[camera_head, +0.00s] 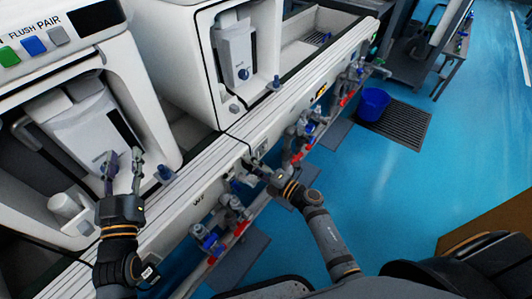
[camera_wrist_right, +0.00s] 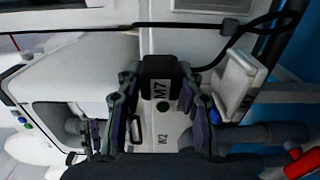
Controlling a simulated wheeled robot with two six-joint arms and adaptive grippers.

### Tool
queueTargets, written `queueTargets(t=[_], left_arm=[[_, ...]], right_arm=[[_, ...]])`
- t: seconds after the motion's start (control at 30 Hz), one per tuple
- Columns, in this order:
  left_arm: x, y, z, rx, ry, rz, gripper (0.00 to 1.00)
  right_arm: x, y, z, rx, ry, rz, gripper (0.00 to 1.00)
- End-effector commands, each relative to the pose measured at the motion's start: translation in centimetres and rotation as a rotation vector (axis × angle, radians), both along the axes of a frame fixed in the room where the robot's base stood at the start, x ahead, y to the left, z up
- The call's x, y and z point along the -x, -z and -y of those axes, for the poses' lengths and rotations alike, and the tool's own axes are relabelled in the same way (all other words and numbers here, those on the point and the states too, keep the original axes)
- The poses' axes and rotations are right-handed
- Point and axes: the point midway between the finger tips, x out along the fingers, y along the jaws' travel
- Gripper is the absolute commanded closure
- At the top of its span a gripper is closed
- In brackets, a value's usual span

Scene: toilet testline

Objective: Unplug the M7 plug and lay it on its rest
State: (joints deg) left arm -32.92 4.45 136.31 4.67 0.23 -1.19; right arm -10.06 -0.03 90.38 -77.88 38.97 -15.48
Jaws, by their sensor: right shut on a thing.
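The black M7 plug (camera_wrist_right: 159,88), with white lettering, is between the fingertips of my right gripper (camera_wrist_right: 159,78) in the right wrist view. The fingers are shut on its sides. Its black cable (camera_wrist_right: 245,25) loops up and to the right. I cannot tell whether the plug is still seated in its socket. A white bracket (camera_wrist_right: 240,78) that may be the rest stands just right of the plug. In the head view my right gripper (camera_head: 257,167) is at the bench front. My left gripper (camera_head: 123,168) is open and empty before the left toilet unit.
A panel marked W2 (camera_wrist_right: 163,139) lies below the plug. Grey valves with red and blue handles (camera_head: 305,130) line the bench front. The blue floor at right is mostly open.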

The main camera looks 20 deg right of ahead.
Motion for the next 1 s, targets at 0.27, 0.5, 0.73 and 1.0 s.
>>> queueTargets(t=[0.27, 0.5, 0.73, 1.0], left_arm=[[0.0, 0.5, 0.0, 0.000, 0.000, 0.000, 0.60], [0.0, 1.0, 0.0, 0.000, 0.000, 0.000, 0.60], [0.0, 1.4, 0.0, 0.000, 0.000, 0.000, 0.60], [0.0, 1.9, 0.0, 0.000, 0.000, 0.000, 0.60]], right_arm=[[0.0, 0.6, 0.0, 0.000, 0.000, 0.000, 1.00], [0.0, 1.2, 0.0, 0.000, 0.000, 0.000, 1.00], [0.0, 1.8, 0.0, -0.001, 0.000, 0.001, 1.00], [0.0, 2.5, 0.0, -0.001, 0.000, 0.001, 1.00]])
